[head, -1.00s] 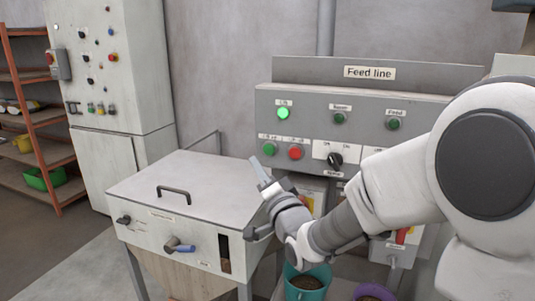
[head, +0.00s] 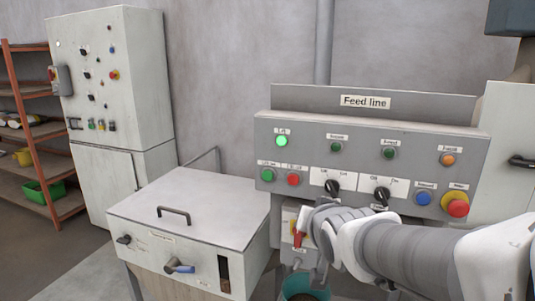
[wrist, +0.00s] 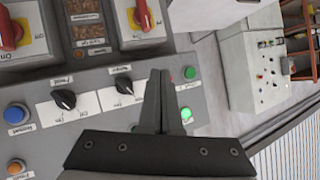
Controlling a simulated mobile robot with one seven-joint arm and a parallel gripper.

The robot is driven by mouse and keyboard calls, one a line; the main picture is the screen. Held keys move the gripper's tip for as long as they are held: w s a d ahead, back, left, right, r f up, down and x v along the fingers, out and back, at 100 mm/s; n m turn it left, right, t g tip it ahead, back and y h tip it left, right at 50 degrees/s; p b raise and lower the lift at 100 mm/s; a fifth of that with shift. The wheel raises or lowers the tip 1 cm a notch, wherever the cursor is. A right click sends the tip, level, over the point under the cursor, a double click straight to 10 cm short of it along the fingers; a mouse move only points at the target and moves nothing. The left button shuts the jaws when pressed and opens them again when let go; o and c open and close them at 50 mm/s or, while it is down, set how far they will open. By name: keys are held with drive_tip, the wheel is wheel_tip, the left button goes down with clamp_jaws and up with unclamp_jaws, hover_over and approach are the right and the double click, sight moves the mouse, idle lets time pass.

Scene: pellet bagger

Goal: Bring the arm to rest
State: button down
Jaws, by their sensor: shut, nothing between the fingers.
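My gripper (wrist: 159,82) shows in the wrist view with its two dark fingers together and nothing between them. In the head view my arm (head: 400,252) reaches in from the lower right, and its wrist is low in front of the Feed line panel (head: 300,158). The fingertips are hard to make out there. The panel also shows behind the fingers in the wrist view (wrist: 80,125). I cannot tell the gap between the fingers and the panel.
The panel has a lit green lamp (head: 282,141), black selectors (head: 382,194) and a red stop button (head: 457,207). A red-handled switch (head: 298,232) and teal bucket (head: 303,283) sit below. A lidded hopper (head: 200,205) stands left; a cabinet (head: 110,80) and shelves (head: 30,140) are behind.

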drive_tip(key=s+d+n+g+p, duration=0.1)
drive_tip(key=s+d+g+p, duration=0.1)
drive_tip(key=s, duration=0.8)
drive_tip(key=s+d+n+g+h+p, duration=0.1)
drive_tip(key=s+d+g, duration=0.3)
drive_tip(key=s, duration=0.7)
drive_tip(key=shift+r+n+g+p, duration=0.15)
drive_tip(key=shift+n+g+p, duration=0.25)
drive_tip(key=shift+g, duration=0.1)
